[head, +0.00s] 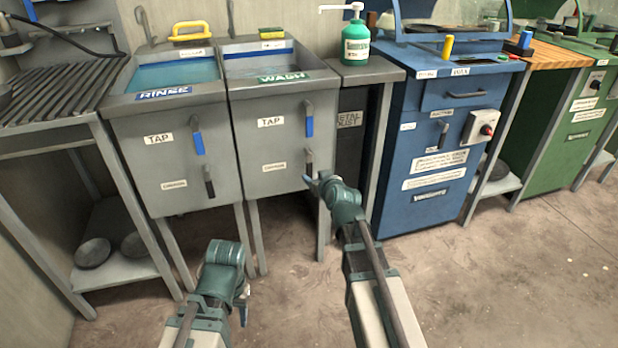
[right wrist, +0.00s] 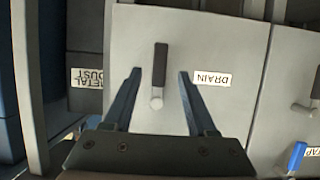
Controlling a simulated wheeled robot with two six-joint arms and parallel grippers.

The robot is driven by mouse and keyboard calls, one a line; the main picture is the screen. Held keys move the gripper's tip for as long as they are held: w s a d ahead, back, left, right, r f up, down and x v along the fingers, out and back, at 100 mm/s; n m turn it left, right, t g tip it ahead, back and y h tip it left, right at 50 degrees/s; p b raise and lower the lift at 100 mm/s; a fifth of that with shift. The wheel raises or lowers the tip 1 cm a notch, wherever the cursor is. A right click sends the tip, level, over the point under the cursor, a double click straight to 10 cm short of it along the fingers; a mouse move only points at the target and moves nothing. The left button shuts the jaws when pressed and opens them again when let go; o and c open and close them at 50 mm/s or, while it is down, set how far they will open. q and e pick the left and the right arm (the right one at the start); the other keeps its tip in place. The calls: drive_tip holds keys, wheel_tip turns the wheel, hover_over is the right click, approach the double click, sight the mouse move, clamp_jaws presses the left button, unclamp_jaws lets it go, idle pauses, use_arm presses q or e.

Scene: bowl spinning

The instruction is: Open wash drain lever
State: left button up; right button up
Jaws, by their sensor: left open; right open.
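The wash sink (head: 275,120) is a grey cabinet with a green WASH label. Its drain lever (head: 309,163) has a black handle on a grey pivot, low on the right of the front panel. My right gripper (head: 312,183) is in front of this lever, its fingers open. In the right wrist view, which is upside down, the drain lever (right wrist: 160,68) stands between the two spread fingers (right wrist: 159,78). Neither finger visibly touches it. The DRAIN label (right wrist: 212,78) is beside it. My left gripper (head: 243,300) is low in front of the rinse sink, away from the levers and empty.
The blue wash tap lever (head: 309,120) is above the drain lever. The rinse sink (head: 170,130), with its own tap and drain levers, is on the left. A dark metal dust bin (head: 350,135) and a blue machine (head: 430,150) stand on the right. The floor in front is clear.

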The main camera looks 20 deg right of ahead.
sight(310, 172)
drive_tip(key=b+x, duration=0.2)
drive_tip(key=x, duration=0.5)
drive_tip(key=shift+s, duration=0.1)
clamp_jaws()
idle(1.3)
